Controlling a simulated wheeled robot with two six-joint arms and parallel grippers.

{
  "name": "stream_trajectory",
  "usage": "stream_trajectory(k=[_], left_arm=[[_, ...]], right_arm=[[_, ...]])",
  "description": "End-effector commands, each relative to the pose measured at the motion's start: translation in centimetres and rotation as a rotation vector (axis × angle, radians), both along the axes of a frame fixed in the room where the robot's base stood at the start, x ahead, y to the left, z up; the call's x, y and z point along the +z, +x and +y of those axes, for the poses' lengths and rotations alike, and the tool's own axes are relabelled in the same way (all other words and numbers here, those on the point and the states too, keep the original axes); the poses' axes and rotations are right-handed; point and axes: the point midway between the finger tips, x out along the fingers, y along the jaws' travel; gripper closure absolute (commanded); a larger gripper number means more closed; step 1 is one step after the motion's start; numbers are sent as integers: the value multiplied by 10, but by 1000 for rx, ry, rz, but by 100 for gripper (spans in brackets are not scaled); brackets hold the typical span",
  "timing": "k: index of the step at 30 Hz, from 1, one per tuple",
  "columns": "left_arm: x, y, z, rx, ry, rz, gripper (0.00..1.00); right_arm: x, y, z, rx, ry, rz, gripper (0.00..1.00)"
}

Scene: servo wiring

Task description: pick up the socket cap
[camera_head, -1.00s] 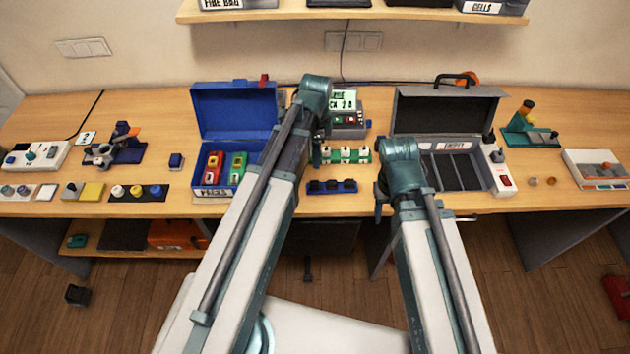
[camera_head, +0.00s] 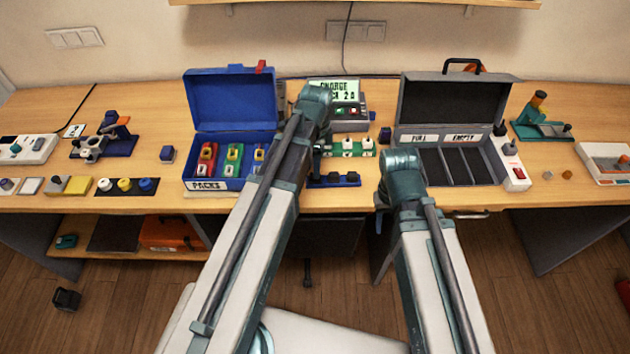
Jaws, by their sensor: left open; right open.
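No part is clearly marked as the socket cap. Small dark caps (camera_head: 335,178) sit in a low blue holder at the front middle of the bench. White, yellow and blue round caps (camera_head: 124,184) sit on a black strip at the left. I cannot tell which one is meant. My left gripper (camera_head: 318,152) is mostly hidden behind its own arm, near the green strip with white plugs (camera_head: 349,146). My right gripper (camera_head: 380,212) hangs low by the bench's front edge, right of the blue holder, mostly hidden by its arm. Both are open, and I see nothing held.
An open blue case (camera_head: 230,98) with coloured packs stands left of my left arm. A charger (camera_head: 352,110) with a green screen stands behind. An open grey case (camera_head: 457,104) with empty slots stands at the right. Bare bench (camera_head: 550,190) shows at the right front.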

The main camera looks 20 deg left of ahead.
Motion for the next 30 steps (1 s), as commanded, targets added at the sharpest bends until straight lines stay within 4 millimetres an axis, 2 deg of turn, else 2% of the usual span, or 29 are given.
stream_trajectory(k=[5, 15, 25, 30], left_arm=[[-10, -1, 1, 0, 0, 0, 30], [-50, -4, 2, 0, 0, 0, 30], [-51, -4, 2, 0, 0, 0, 30], [-51, -4, 2, 0, 0, 0, 61]], right_arm=[[-10, 0, 0, 0, 0, 0, 50], [-50, 0, 0, 0, 0, 0, 50], [-51, 0, 0, 0, 0, 0, 50], [-51, 0, 0, 0, 0, 0, 50]])
